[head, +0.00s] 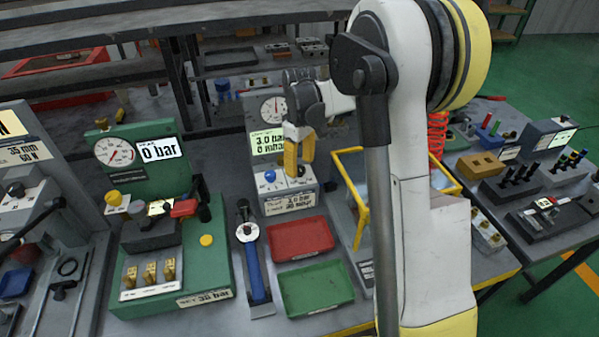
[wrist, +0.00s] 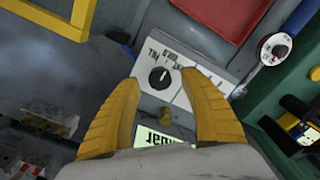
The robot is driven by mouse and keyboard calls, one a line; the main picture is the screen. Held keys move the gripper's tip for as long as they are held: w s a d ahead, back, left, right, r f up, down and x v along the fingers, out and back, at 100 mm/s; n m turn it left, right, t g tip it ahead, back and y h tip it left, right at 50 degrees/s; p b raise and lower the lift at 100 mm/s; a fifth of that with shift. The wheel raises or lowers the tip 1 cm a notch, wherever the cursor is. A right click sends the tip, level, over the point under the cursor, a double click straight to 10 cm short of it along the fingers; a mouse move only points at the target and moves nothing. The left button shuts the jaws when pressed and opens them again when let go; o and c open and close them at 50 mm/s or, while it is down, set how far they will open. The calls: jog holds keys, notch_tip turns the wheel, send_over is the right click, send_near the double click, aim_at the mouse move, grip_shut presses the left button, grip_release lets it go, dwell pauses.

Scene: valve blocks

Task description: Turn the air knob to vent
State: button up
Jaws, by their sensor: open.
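The air knob (wrist: 159,78) is a small round black knob with a thin pale line, on a white label plate of the pressure station. Lettering shows upside down around it in the wrist view. Its line points up or slightly right there, but I cannot tell which word it marks. My gripper (wrist: 159,79) is open, one yellow finger on each side of the knob, with visible gaps in that view. In the head view my gripper (head: 299,158) points down over the station's front, and its fingers hide the knob. The display (head: 268,143) reads 3.0 bar.
A blue knob (head: 270,176) sits left of my fingers on the same station. A red tray (head: 301,238) and a green tray (head: 316,288) lie in front. A yellow frame (head: 352,190) stands close on the right. A green 0 bar station (head: 150,240) is left.

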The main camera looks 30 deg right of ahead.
jog(key=shift+f, duration=0.75)
grip_shut()
jog(key=shift+r+m, duration=0.1)
jog(key=shift+m, duration=0.2)
jog(key=m+p, duration=0.1)
jog(key=m, duration=0.2)
jog(key=shift+m+p, duration=0.35)
jog(key=shift+m, duration=2.35)
